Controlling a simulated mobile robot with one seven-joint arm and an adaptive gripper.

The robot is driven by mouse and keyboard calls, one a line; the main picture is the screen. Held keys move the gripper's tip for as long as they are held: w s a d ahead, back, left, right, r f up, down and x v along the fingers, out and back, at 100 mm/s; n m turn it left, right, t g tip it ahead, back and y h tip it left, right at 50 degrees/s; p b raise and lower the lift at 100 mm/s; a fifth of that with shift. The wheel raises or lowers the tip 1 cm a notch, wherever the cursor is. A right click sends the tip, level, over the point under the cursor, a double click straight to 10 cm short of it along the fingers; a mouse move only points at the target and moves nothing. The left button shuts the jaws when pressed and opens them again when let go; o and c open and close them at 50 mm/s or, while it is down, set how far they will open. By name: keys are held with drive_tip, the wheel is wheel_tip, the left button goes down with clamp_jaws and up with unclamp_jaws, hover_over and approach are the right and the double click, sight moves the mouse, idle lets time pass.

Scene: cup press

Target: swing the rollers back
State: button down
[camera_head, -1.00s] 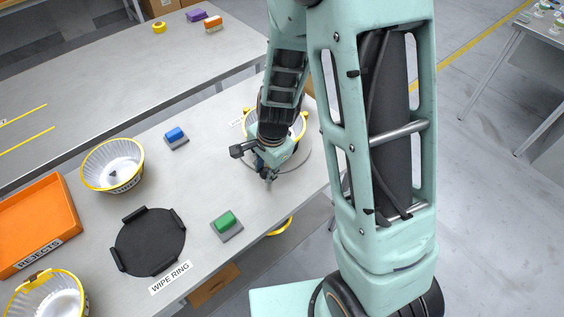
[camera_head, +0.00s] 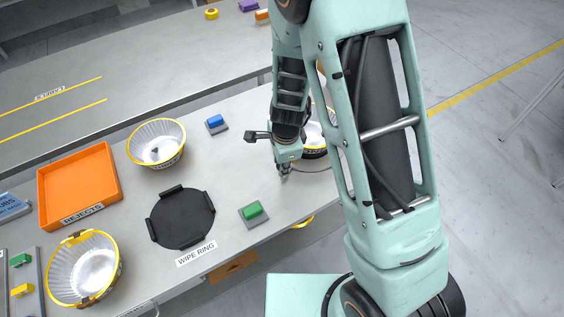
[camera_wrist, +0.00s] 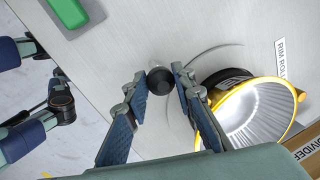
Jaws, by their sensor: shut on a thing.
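My gripper (camera_wrist: 161,74) is shut on a round black knob (camera_wrist: 160,82), which stands between its two fingertips in the wrist view. In the head view my gripper (camera_head: 284,173) is low over the table, left of a yellow-rimmed bowl (camera_head: 316,138) that my arm partly hides. In the wrist view this bowl (camera_wrist: 262,112) is right of my fingers, with a dark rounded part (camera_wrist: 226,76) against its rim. A label beginning "RIM ROL" (camera_wrist: 281,63) is beyond it. Whether the knob joins the dark part, and where the rollers are, I cannot tell.
A green button block (camera_head: 253,211) and a black round holder (camera_head: 181,218) lie left of my gripper. A blue button block (camera_head: 216,123), two more yellow-rimmed bowls (camera_head: 157,143) (camera_head: 84,269) and an orange tray (camera_head: 78,186) are farther left. Thin arcs mark the table near the knob.

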drive_tip(key=c, duration=1.6)
unclamp_jaws()
drive_tip(key=shift+w+a, duration=0.1)
drive_tip(key=shift+a, duration=0.05)
drive_tip(key=shift+r, duration=0.1)
drive_tip(key=r, duration=0.4)
drive_tip(key=s+r, duration=0.1)
drive_tip(key=r, duration=0.2)
drive_tip(key=s+r, duration=0.1)
drive_tip(key=r, duration=0.3)
drive_tip(key=shift+s+d+r, duration=0.15)
drive_tip(key=shift+d+r, duration=0.2)
drive_tip(key=shift+d, duration=0.05)
